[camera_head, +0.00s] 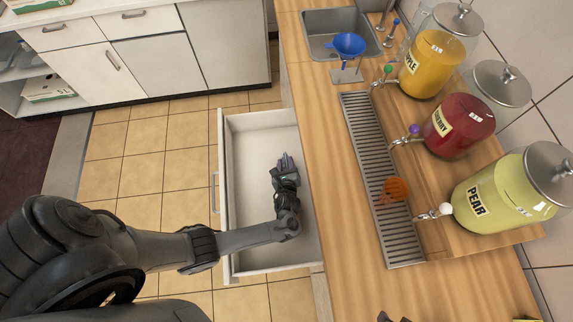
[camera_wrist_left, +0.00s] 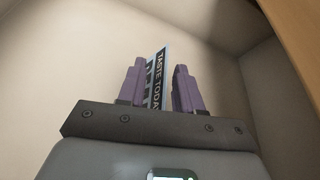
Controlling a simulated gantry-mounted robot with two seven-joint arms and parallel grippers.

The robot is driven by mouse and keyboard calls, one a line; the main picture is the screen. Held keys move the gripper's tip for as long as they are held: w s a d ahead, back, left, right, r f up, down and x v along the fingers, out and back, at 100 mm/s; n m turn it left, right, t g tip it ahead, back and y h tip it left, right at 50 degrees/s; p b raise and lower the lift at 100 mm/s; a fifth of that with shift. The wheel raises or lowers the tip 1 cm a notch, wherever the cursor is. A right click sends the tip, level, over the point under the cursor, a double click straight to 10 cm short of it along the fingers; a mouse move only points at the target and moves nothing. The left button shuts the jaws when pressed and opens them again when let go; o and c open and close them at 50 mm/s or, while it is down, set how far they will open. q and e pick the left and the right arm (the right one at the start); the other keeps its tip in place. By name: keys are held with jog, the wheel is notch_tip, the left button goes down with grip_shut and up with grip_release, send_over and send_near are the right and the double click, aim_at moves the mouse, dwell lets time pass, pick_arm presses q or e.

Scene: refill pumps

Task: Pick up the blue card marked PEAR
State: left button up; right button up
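My left gripper (camera_head: 284,162) reaches down into the open white drawer (camera_head: 240,134). In the left wrist view its two purple fingers (camera_wrist_left: 158,85) stand apart, with a thin blue-grey card (camera_wrist_left: 158,75) between them. The card stands upright and its dark strip reads "TASTE TODA", the end being cut off. The word PEAR does not show on it. A narrow gap shows on the card's right side, so the fingers look open around it. Small dark tips at the bottom edge of the head view may be my right gripper (camera_head: 394,318); its state cannot be made out.
On the wooden counter (camera_head: 330,150) stand yellow APPLE (camera_head: 432,62), red (camera_head: 460,125) and pale PEAR (camera_head: 505,195) dispensers. A drip tray (camera_head: 365,140), an orange funnel (camera_head: 394,189), a blue funnel (camera_head: 348,44) and a sink (camera_head: 318,22) are nearby. The drawer walls stand close around my left gripper.

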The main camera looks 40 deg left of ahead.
pick_arm(q)
grip_shut()
dwell(0.3)
